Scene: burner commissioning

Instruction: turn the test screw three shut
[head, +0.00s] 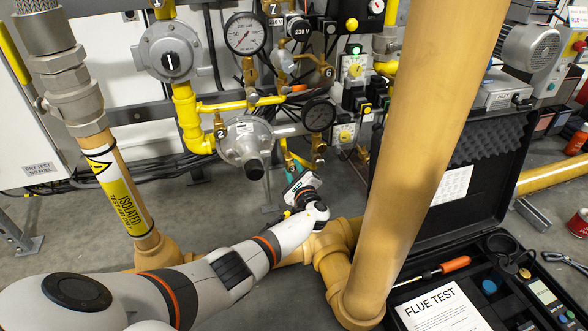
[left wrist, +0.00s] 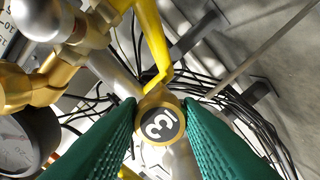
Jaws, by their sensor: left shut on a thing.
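Test screw three (left wrist: 161,124) shows in the left wrist view as a brass knob with a dark round face and a white 3, which appears tilted. The green fingers of my left gripper (left wrist: 160,128) press on it from both sides, so the gripper is shut on it. In the head view my left gripper (head: 290,160) reaches up to the brass fittings below the small dark gauge (head: 319,115). There its own body and fingers hide most of the screw. My right gripper is in neither view.
A thick tan flue pipe (head: 415,150) stands right of my left gripper. A regulator tagged 2 (head: 246,142) is close on its left. An open black case (head: 450,225) with a flue test sheet (head: 440,310) lies at the lower right. Black cables hang behind the screw.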

